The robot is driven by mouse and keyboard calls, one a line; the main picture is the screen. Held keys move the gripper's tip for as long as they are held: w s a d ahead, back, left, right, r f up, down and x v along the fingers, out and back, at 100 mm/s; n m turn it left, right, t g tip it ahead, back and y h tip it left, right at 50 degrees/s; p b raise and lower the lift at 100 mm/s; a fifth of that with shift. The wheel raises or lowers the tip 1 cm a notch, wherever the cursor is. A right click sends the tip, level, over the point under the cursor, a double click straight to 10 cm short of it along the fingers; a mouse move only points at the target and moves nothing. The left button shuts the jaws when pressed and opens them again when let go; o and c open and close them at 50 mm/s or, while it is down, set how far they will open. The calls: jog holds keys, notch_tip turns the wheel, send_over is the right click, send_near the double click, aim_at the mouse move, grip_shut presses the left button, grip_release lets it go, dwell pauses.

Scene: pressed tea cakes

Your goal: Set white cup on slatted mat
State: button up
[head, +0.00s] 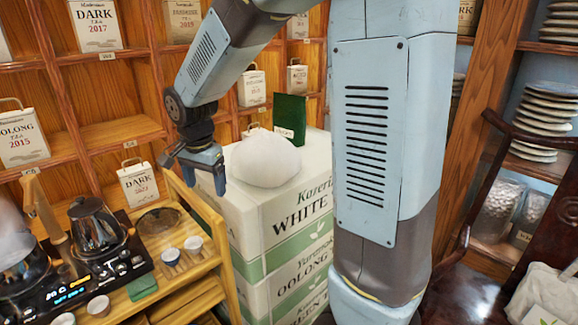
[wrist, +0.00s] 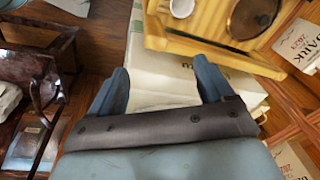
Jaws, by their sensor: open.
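Two small pale cups stand on the wooden tea stand: one (head: 171,256) with a bluish side and a whiter one (head: 193,244) to its right. Two more pale cups, one (head: 98,306) and another (head: 63,319), are nearer the front left. One white cup (wrist: 181,8) shows at the wrist view's top edge. Wooden slats (head: 187,297) show low on the stand; I cannot tell whether they are the slatted mat. My gripper (head: 193,173) is open and empty, above and behind the cups. Its spread fingers (wrist: 162,82) show over a pale box in the wrist view.
Stacked white-and-green tea boxes (head: 285,222) stand right of the wooden stand (head: 208,268), topped by a white bundle (head: 266,158) and a green packet (head: 290,119). A kettle (head: 97,225) and black hob (head: 75,275) are at left. Shelves line the back.

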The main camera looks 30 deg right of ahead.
jog(key=s+d+r+n+t, duration=0.2)
jog(key=s+d+r+n, duration=0.2)
jog(key=s, duration=0.6)
jog(key=s+d+r+n+t, duration=0.1)
jog(key=s+d+r+n, duration=0.4)
jog(key=s+d+r, duration=0.2)
jog(key=s+d, duration=0.2)
jog(key=s, duration=0.1)
jog(key=shift+s+t, duration=0.3)
jog(key=shift+t, duration=0.1)
jog(key=shift+a, duration=0.15)
